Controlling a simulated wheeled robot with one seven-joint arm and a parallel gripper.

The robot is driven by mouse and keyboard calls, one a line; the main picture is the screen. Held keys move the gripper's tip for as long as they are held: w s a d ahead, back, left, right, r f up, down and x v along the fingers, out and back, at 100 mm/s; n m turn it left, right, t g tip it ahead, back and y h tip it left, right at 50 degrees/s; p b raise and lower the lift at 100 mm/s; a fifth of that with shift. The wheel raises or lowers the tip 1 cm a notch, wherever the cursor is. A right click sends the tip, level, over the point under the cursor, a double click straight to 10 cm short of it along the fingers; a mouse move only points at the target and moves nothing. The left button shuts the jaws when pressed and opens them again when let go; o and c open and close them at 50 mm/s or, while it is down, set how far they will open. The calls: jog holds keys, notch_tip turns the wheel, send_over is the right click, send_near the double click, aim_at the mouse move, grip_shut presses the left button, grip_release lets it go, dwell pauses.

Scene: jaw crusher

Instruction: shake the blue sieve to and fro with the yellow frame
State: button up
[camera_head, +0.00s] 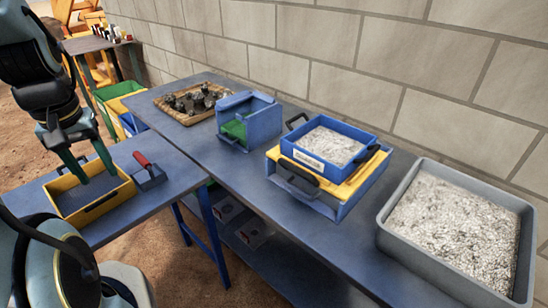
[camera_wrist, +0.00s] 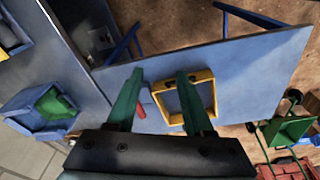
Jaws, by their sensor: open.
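The blue sieve (camera_head: 308,159) is full of pale crushed stone. It sits on the yellow frame (camera_head: 354,185), which rests on top of a blue box with black handles at the middle right of the head view. My gripper (camera_head: 89,168) is at the far left, open and empty, well away from the sieve. Its fingers point down over a yellow-rimmed tray (camera_head: 101,207) on the side table. In the wrist view the fingers (camera_wrist: 160,71) are spread apart, with the tray's yellow rim (camera_wrist: 213,96) near the right finger. The sieve is outside the wrist view.
A red-handled scoop (camera_head: 148,172) lies right of the tray. On the long blue bench (camera_head: 205,142) stand a wooden tray of dark rocks (camera_head: 188,104), a blue box with green inside (camera_head: 249,120) and a large grey tray of crushed stone (camera_head: 524,255). A block wall runs behind.

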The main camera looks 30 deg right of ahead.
jog(key=w+d+n+g, duration=0.1)
jog(key=w+d, duration=0.2)
jog(key=d, duration=0.6)
jog(key=n+g+h+b, duration=0.2)
jog(key=g+h, duration=0.1)
jog(key=g, duration=0.1)
send_near(294, 166)
jog(key=p+x, duration=0.2)
jog(key=x, duration=0.6)
jog(key=shift+s+f, duration=0.1)
jog(key=shift+c, duration=0.3)
grip_shut()
